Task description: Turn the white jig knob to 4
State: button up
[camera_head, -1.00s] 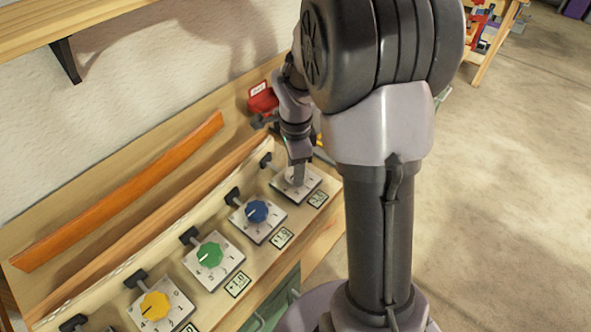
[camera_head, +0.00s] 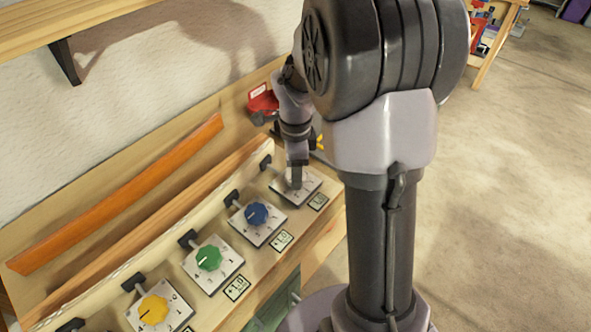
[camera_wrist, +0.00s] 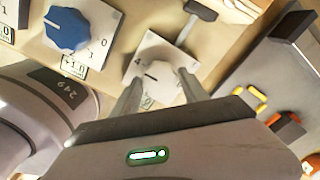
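The white jig knob's square plate (camera_head: 308,187) is at the right end of the row of dials. My gripper (camera_head: 296,186) points down at this plate and hides most of the knob. In the wrist view the plate (camera_wrist: 150,52) shows a 4 at its left and a 2 at its lower edge. A short dark pointer line (camera_wrist: 150,75) shows between my two fingertips (camera_wrist: 160,78). The fingers stand apart on either side of the white knob. White on white, its edges are unclear, so I cannot tell whether the fingers press on it.
Blue (camera_head: 257,214), green (camera_head: 208,257) and yellow (camera_head: 153,310) knobs sit on like plates to the left. Small value labels (camera_head: 281,241) lie in front. A red thing (camera_head: 262,101) stands behind my gripper.

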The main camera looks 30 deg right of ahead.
jog(key=shift+o, duration=1.1)
notch_tip(320, 180, up, 17)
jog(key=p, duration=0.7)
jog(key=shift+r, duration=0.2)
jog(key=s+a+r+n+t+y+b, duration=0.2)
jog(key=s+a+n+t, duration=0.3)
jog(key=s+a+n, duration=1.1)
jog(key=s+n+b, duration=0.1)
jog(key=n, duration=0.1)
jog(key=shift+s+r+n+t, duration=0.2)
jog(key=shift+n+t, duration=0.2)
